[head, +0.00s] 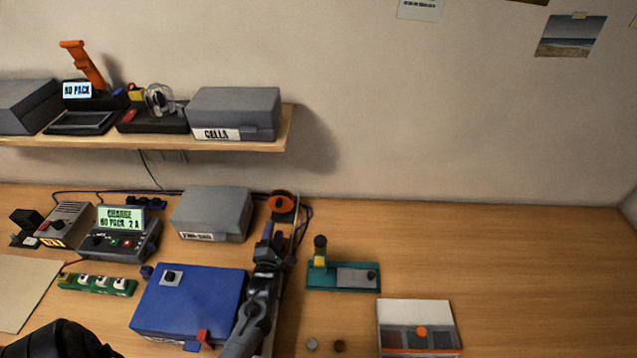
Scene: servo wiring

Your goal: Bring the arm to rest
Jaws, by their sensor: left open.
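My left gripper (272,233) is over the middle of the bench, pointing away toward the wall, beside the right edge of a blue case (190,302). It is open, and I see nothing held in it. A round orange and black part (283,202) lies just beyond its fingertips; from this view I cannot tell whether they touch. My forearm hides part of the pale strip on its right. A dark rounded part of my arm shows at the bottom left. My right gripper is not in view.
A charger (120,238), a grey case (211,213) and a green strip (97,284) stand left. A teal fixture (343,277) and a white-lidded tray (415,312) are right. A loaded shelf (285,128) hangs above. The far right bench is clear.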

